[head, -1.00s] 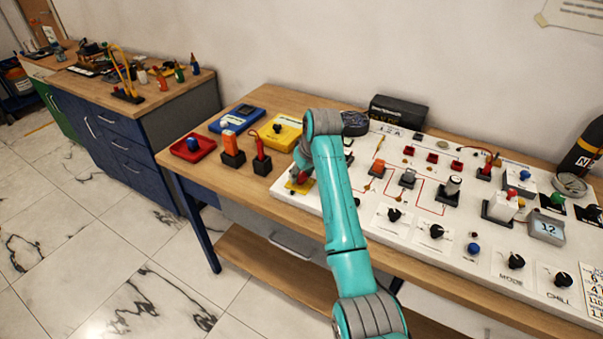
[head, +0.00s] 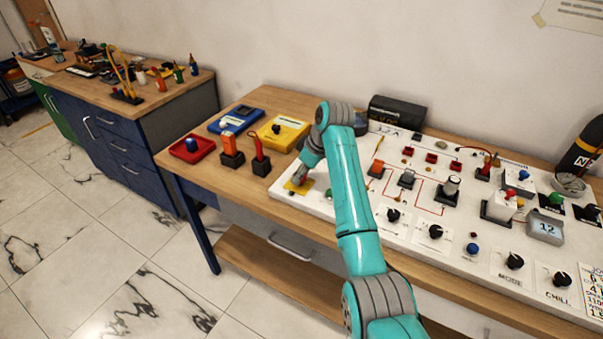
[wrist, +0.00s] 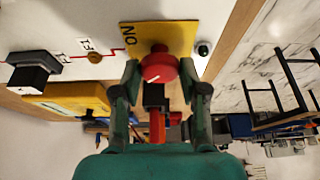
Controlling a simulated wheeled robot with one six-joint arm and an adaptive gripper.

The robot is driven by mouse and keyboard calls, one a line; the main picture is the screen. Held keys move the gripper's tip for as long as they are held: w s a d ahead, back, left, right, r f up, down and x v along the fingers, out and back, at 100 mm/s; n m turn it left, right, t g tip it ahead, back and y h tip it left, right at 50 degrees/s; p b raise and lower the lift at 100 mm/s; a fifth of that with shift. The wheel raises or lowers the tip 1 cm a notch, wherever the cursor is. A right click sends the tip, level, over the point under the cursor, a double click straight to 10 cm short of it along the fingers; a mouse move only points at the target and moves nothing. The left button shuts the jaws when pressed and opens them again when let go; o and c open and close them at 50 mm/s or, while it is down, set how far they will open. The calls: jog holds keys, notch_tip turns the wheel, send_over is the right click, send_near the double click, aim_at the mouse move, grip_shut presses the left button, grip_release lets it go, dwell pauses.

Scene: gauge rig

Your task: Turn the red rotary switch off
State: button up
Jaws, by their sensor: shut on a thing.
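The red rotary switch (wrist: 160,64) sits on a yellow plate (wrist: 184,32), with the word ON printed at the plate's left in the wrist view. A short white line on the knob points down and left there, not clearly at ON. My gripper (wrist: 159,72) has a finger on each side of the knob and is shut on it. In the head view my gripper (head: 300,178) is over the yellow plate (head: 298,188) at the board's near left corner. It hides the red knob there.
The white board (head: 330,206) holds several other knobs, switches and red wiring to the right. Left of it on the bench are a yellow box (head: 284,131), a blue box (head: 237,119), a red tray (head: 183,153) and an orange switch (head: 229,144).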

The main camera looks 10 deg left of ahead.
dwell(0.3)
jog(key=o, duration=1.1)
jog(key=v, duration=1.2)
